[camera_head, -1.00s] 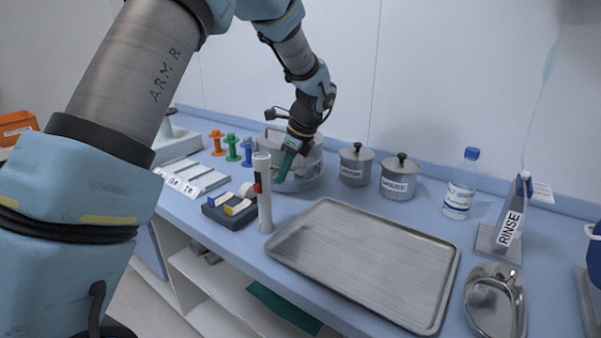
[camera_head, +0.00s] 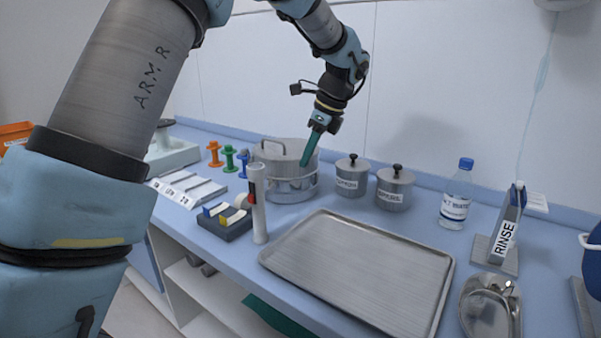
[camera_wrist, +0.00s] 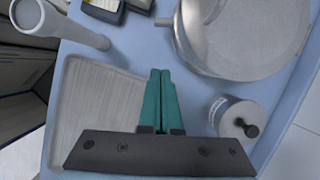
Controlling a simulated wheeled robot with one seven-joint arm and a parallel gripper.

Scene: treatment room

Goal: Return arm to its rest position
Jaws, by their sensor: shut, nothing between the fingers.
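My gripper (camera_head: 309,148) has long green fingers pressed together with nothing between them. In the head view it points down in front of the round metal drum (camera_head: 293,188), near its upper right side. In the wrist view the closed fingers (camera_wrist: 159,88) lie over the counter, between the metal tray (camera_wrist: 88,110) and the drum (camera_wrist: 245,30). Whether the fingertips touch the drum cannot be told from the head view; in the wrist view they appear beside it. The arm reaches across the upper part of the head view.
A white cylinder (camera_head: 258,205) stands left of the tray (camera_head: 360,262). A dark block (camera_head: 224,222) and several coloured spools (camera_head: 228,158) sit left.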

